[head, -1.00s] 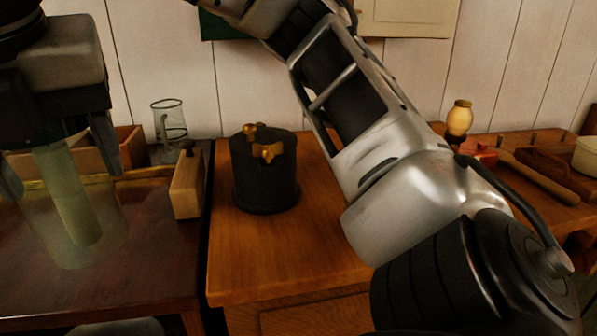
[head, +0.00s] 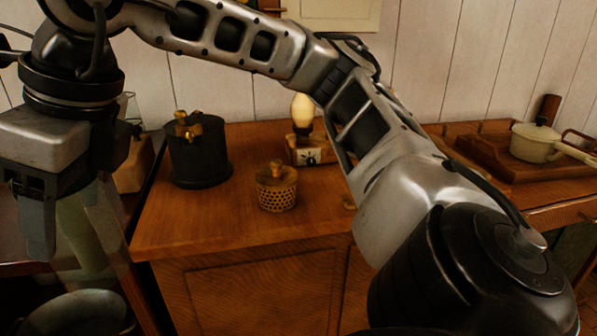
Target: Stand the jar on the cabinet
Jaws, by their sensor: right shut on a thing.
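My right gripper (head: 68,228) hangs at the left of the head view, its arm reaching across from the right. It is shut on a clear, faintly greenish glass jar (head: 88,240) and points down. The jar looks roughly upright; its edges are faint, and the gripper hides part of it. The wooden cabinet (head: 240,232) is to the right of the jar, with a brown top and a panelled front. The jar shows left of the cabinet's left edge, apart from the objects on it. My left gripper is out of view.
On the cabinet stand a black canister (head: 198,160) with brass fittings, a perforated brass pot (head: 277,188) and a small box with a pale bulb (head: 302,112). A cream saucepan (head: 535,143) is at right. The cabinet's front left top is clear. A bucket (head: 70,318) is below left.

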